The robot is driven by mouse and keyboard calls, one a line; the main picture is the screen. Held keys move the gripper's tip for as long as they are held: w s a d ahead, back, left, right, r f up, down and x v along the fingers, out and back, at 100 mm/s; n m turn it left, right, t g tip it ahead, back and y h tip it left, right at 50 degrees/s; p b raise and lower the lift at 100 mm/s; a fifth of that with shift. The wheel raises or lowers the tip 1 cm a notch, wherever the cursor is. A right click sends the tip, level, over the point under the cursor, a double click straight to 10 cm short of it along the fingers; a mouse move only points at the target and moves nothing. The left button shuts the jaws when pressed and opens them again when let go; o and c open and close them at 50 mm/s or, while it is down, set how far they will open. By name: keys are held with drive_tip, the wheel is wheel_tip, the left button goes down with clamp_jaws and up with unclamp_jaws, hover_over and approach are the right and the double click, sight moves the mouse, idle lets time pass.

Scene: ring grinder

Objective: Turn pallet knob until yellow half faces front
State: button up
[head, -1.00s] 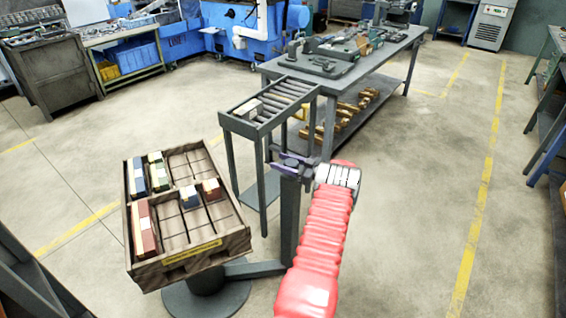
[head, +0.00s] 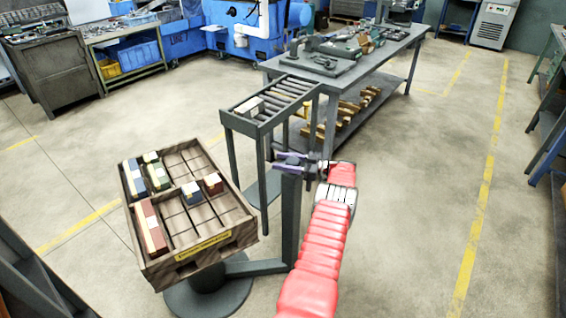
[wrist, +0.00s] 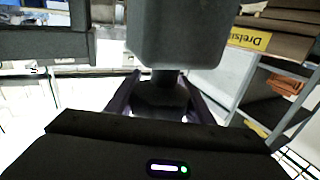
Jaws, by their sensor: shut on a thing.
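The wooden pallet (head: 214,255) sits tilted on a round-based stand at the lower left in the head view. Its compartments hold several two-tone blocks, and a yellow label (head: 204,245) is on its near side. The knob is on top of a dark post (head: 290,215) right of the pallet, mostly hidden by my gripper in the head view. My gripper (head: 297,160), with purple fingers, is shut on it. In the wrist view a dark knob-like part (wrist: 160,97) sits between my fingers (wrist: 163,100). No yellow half can be made out on it.
A roller conveyor (head: 272,108) with a pale block on it stands just behind the post. A long workbench (head: 385,58) with tools is farther back. The floor to the right is clear. A yellow-labelled brown box (wrist: 285,30) shows in the wrist view.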

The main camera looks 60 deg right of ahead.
drive_tip(key=shift+w+r, duration=0.1)
idle(0.3)
drive_tip(key=o, duration=1.1)
drive_tip(key=shift+v, duration=3.75)
